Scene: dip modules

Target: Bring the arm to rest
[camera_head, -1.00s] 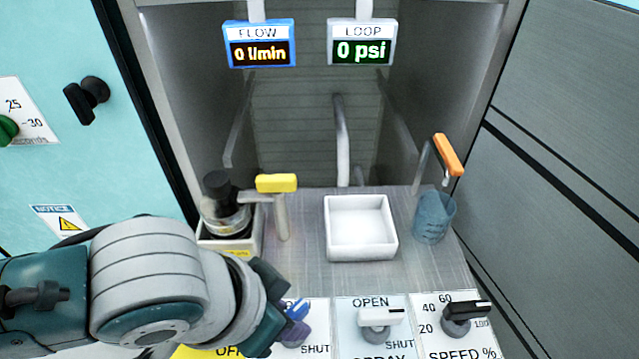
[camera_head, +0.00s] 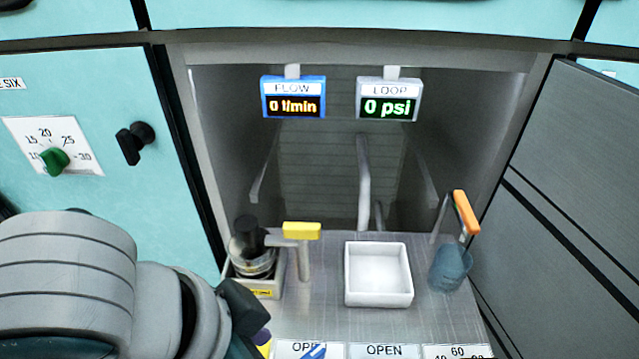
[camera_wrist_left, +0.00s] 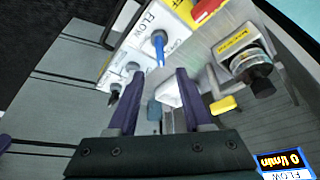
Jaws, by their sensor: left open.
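My left arm comes in at the lower left of the head view. Its gripper (camera_head: 262,342) is partly cut off by the bottom edge, with a purple fingertip showing. In the left wrist view the two purple fingers of this gripper (camera_wrist_left: 157,98) are spread apart with nothing held between them. Beyond them is the FLOW panel with its blue-handled valve knob (camera_wrist_left: 158,46), apart from the fingers. The blue handle (camera_head: 314,352) also shows at the bottom of the head view, right of the gripper. My right gripper is in neither view.
The bay holds a white tray (camera_head: 348,295), a blue beaker (camera_head: 450,270), a yellow-handled tap (camera_head: 302,231) and a dark-capped bottle (camera_head: 248,240). Displays read FLOW 0 l/min (camera_head: 293,105) and LOOP 0 psi (camera_head: 389,106). A teal door with a green dial (camera_head: 54,160) stands left.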

